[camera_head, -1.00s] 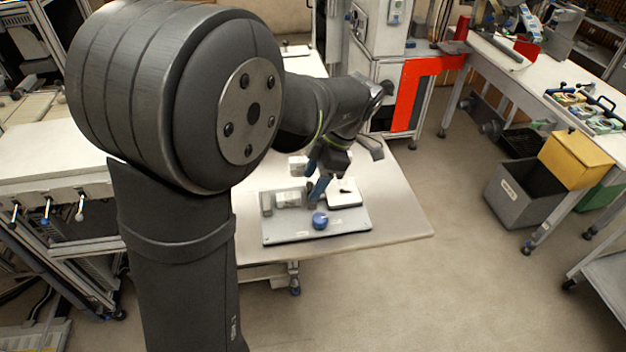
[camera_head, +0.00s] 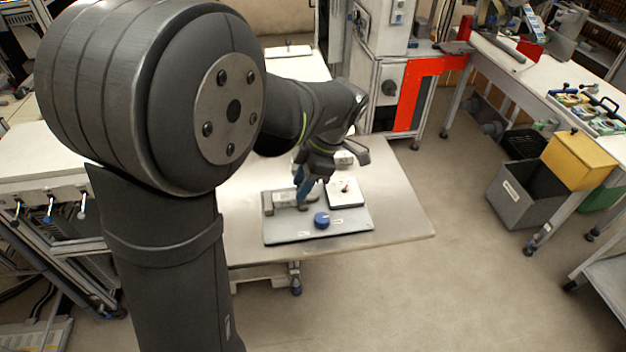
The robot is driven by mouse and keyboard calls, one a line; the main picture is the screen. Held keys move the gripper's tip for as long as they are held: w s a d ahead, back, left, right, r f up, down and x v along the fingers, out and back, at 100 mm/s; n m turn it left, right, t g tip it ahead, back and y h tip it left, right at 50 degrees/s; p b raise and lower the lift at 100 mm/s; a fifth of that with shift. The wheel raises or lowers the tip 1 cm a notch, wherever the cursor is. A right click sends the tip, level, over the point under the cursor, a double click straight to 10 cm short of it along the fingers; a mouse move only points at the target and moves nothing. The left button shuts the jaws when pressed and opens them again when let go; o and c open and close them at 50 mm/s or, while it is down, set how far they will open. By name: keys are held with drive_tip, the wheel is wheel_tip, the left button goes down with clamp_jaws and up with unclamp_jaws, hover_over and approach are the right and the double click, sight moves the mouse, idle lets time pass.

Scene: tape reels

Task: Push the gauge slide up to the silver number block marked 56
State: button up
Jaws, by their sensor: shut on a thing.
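A grey gauge plate (camera_head: 330,233) lies on the table. A pale silver block (camera_head: 284,197) sits on its left part, beside an upright end piece (camera_head: 267,203); any number is too small to read. My gripper (camera_head: 302,199) points down over the plate, its blue fingers shut on a small dark piece, apparently the gauge slide (camera_head: 306,205). The slide is close to the silver block's right side; I cannot tell whether they touch. The fingers partly hide both.
A blue round knob (camera_head: 321,220) stands at the plate's front. A small white object (camera_head: 343,158) lies behind. The table (camera_head: 398,205) is bare on the right.

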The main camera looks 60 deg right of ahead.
drive_tip(key=shift+w+a, duration=0.15)
drive_tip(key=shift+w, duration=0.05)
drive_tip(key=o, duration=1)
drive_tip(key=v, duration=1.7)
drive_tip(key=shift+s+r, duration=0.1)
drive_tip(key=shift+r, duration=0.1)
